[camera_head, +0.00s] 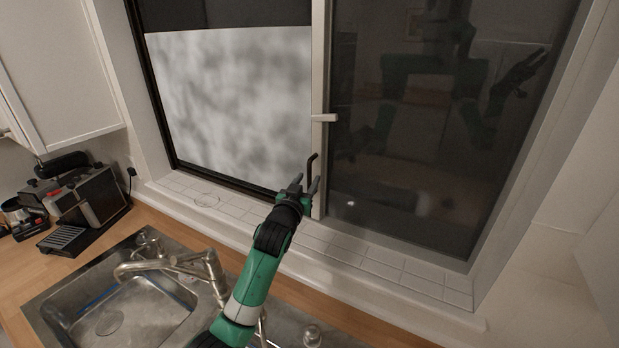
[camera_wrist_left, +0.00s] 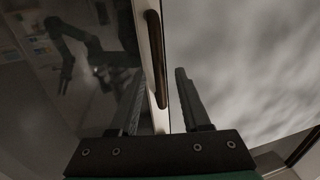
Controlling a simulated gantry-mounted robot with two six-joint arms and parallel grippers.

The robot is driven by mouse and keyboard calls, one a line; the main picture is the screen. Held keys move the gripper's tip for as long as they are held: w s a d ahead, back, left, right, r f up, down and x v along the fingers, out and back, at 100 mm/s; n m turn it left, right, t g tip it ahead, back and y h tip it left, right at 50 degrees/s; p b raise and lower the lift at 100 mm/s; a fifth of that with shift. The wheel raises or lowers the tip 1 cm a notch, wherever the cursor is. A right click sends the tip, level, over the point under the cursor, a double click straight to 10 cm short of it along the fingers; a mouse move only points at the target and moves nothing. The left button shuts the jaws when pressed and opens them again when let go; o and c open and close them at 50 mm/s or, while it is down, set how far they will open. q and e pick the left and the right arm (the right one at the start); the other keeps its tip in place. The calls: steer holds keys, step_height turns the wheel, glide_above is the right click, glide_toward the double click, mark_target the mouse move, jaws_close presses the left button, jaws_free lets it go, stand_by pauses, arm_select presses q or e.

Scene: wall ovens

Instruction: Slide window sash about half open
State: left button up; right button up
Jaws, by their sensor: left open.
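The window fills the upper middle of the head view, with a dark glass pane (camera_head: 430,130) on the right and a bright cloudy area (camera_head: 235,100) on the left. A pale upright sash frame (camera_head: 319,60) divides them. It carries a dark bar handle (camera_head: 312,163), which also shows in the left wrist view (camera_wrist_left: 155,55). My left gripper (camera_head: 305,184) is open at the handle's lower end. In the left wrist view, the handle's end lies between the spread fingers (camera_wrist_left: 160,88); contact cannot be told. My right gripper is not in view.
A white latch (camera_head: 323,118) sticks out of the frame above the handle. A tiled sill (camera_head: 345,252) runs below the window. A faucet (camera_head: 175,264) and metal sink (camera_head: 150,325) lie at lower left, with a coffee machine (camera_head: 88,205) beyond. The glass reflects my body.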

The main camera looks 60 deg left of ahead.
arm_select(q)
steer(key=shift+x, duration=1.1)
steer(key=shift+c, duration=0.2)
jaws_close()
stand_by(0.5)
